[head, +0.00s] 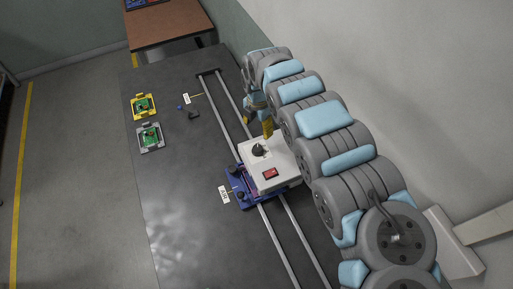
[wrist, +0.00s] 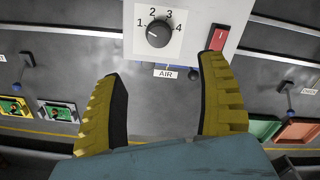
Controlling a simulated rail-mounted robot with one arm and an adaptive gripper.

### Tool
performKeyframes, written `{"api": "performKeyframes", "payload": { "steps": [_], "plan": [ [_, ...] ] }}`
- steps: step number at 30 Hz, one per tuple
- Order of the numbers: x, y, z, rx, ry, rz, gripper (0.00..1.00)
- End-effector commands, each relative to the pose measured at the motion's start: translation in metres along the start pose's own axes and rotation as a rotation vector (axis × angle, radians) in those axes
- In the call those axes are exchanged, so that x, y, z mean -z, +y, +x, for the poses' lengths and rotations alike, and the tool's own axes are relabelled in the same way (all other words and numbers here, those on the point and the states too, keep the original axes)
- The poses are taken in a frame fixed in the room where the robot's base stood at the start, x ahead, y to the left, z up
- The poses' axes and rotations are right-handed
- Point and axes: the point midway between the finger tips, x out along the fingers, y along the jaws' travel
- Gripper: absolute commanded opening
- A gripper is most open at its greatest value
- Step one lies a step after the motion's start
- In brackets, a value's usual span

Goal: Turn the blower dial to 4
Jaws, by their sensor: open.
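The blower is a white box (head: 285,163) on the rails, with a black dial (head: 259,150) on its top. The wrist view shows the dial (wrist: 158,34) at the top centre, with marks 1 to 4 around it. I cannot tell surely which number its pointer faces. My gripper (wrist: 162,70) is open and empty, its yellow fingers spread wide, with the dial beyond the gap between the tips and not touched. In the head view a yellow finger (head: 267,128) shows just behind the box; my arm hides the rest of the gripper.
A red switch (wrist: 217,38) sits on the blower right of the dial; an AIR label (wrist: 166,74) is below. Two green boards in yellow (head: 144,106) and grey (head: 150,137) holders lie on the dark table (head: 180,200). A wall stands right of my arm.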

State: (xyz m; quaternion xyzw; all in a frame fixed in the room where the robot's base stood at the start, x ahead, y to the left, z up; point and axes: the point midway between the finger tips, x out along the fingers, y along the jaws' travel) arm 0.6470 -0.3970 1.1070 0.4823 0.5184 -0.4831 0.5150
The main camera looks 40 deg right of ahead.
Motion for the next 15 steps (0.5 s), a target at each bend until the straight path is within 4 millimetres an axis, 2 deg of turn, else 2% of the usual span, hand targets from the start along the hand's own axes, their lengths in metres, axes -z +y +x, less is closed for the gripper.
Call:
{"api": "performKeyframes", "payload": {
  "steps": [6, 15],
  "plan": [
    [0.002, 0.002, 0.03, -0.004, 0.001, -0.001, 0.74],
    [0.001, 0.002, 0.062, -0.006, 0.001, 0.0, 0.74]
  ]
}}
